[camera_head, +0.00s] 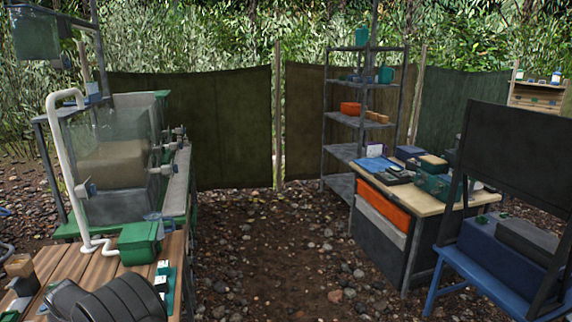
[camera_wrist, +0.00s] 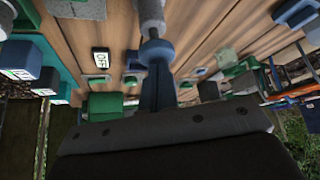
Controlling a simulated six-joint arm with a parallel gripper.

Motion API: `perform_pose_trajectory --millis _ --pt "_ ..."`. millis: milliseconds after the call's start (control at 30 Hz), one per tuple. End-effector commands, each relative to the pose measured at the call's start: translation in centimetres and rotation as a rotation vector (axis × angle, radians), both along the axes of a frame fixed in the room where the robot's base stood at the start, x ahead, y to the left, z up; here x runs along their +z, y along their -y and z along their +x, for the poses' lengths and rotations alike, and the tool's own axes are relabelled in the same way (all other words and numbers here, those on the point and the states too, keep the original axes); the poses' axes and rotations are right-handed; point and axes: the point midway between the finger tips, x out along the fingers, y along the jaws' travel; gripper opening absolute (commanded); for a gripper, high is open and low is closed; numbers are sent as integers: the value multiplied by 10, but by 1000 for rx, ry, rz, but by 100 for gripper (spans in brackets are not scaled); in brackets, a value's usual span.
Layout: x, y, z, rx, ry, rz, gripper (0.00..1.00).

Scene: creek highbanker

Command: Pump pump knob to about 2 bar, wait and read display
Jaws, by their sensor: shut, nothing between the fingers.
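In the wrist view a wide dark grey part of my gripper (camera_wrist: 165,132) fills the bottom of the picture; its jaws are shut with nothing held. A blue upright piece with a grey rod (camera_wrist: 155,50) stands in front of it at centre; it may be the pump, and I cannot tell whether my gripper touches it. A small panel marked OFF (camera_wrist: 101,57) lies on the wooden bench to its left. A box with a pale screen (camera_wrist: 20,73) is at far left, its reading not legible. In the head view my dark arm covers part of the bench.
In the head view the wooden bench (camera_head: 60,275) carries a green box (camera_head: 139,243) and a white pipe (camera_head: 57,150) beside a clear tank (camera_head: 112,160). A shelf rack (camera_head: 325,118), a worktable (camera_head: 455,195) and a blue stand (camera_head: 455,268) are at right. Stony ground between is open.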

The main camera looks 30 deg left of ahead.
Motion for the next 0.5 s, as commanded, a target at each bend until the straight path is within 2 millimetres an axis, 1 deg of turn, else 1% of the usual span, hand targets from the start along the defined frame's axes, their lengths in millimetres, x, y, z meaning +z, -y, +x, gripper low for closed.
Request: perform_pose_trajectory --millis 333,500 --pt "-19 1 0 -1 0 -3 0" --pt "-15 0 0 0 0 -1 0"
